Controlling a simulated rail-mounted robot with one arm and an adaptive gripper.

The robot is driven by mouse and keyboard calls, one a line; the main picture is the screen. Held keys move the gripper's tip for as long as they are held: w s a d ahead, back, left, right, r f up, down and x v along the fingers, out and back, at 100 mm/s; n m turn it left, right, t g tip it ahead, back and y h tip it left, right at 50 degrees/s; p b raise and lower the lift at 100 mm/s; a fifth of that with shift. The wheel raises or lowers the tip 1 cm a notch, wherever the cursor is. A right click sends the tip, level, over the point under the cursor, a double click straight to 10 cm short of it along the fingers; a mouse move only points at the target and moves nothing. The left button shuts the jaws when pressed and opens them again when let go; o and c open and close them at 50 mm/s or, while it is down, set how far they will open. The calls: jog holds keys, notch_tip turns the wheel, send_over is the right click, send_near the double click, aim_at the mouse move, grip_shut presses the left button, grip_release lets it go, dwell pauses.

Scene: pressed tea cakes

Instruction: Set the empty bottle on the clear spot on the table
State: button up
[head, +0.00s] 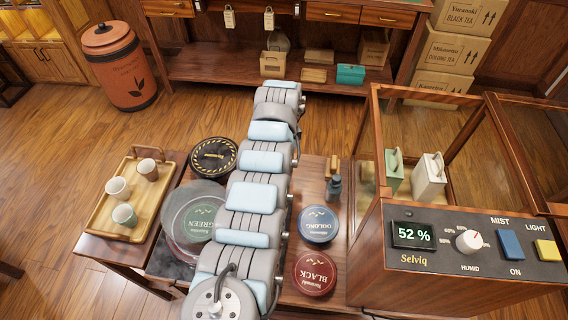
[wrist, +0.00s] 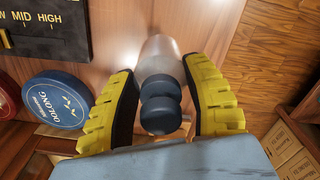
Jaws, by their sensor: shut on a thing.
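In the wrist view my gripper (wrist: 165,105) has its two yellow ridged fingers on either side of a bottle (wrist: 165,58) with a pale grey body and rounded dark parts at the near end. The gripper is shut on this bottle. The bottle's far end lies over brown wood, and I cannot tell whether it touches. In the head view my arm hides the gripper.
The oolong tin (wrist: 57,101) is left of my fingers in the wrist view. A cup tray (head: 105,221) is left; a glass-sided cabinet (head: 450,240) is right.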

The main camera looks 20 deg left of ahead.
jog(key=shift+a+f+b, duration=0.1)
jog(key=shift+f+b, duration=0.25)
jog(key=shift+f, duration=1.2)
jog(key=shift+f, duration=0.1)
jog(key=o, duration=1.1)
notch_tip(320, 180, up, 12)
jog(key=shift+r+p, duration=0.1)
jog(key=shift+p, duration=1)
